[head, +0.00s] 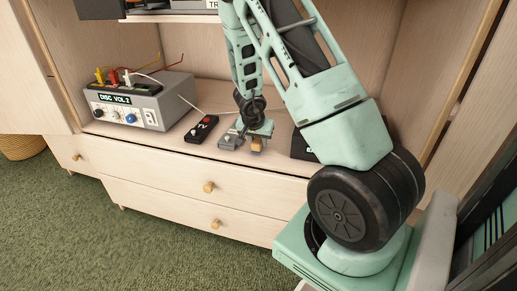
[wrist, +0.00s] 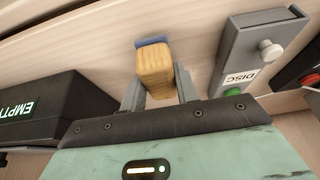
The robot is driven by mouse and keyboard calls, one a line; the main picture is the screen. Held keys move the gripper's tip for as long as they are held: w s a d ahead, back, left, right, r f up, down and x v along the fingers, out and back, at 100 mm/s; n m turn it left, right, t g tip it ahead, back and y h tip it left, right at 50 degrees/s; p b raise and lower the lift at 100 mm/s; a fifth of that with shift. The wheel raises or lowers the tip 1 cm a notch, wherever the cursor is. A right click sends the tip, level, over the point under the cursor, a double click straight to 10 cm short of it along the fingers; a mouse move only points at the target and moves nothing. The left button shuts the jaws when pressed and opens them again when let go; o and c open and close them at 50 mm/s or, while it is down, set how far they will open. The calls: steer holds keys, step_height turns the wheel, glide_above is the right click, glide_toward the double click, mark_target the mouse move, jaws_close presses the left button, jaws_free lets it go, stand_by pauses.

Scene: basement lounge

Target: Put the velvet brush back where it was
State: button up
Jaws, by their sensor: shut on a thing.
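The velvet brush, a small wooden block with a blue pad on one side, sits between the fingers of my gripper (wrist: 160,88) in the wrist view (wrist: 154,68). The gripper is shut on its wooden part. In the head view my gripper (head: 256,134) is low over the front of the cabinet shelf, with the brush's wood (head: 257,146) just showing below it. I cannot tell whether the brush touches the shelf.

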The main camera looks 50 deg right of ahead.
steer(key=shift+f, duration=0.55)
steer(key=shift+r, duration=0.15)
steer(key=o, duration=0.9)
steer(key=shift+o, duration=0.2)
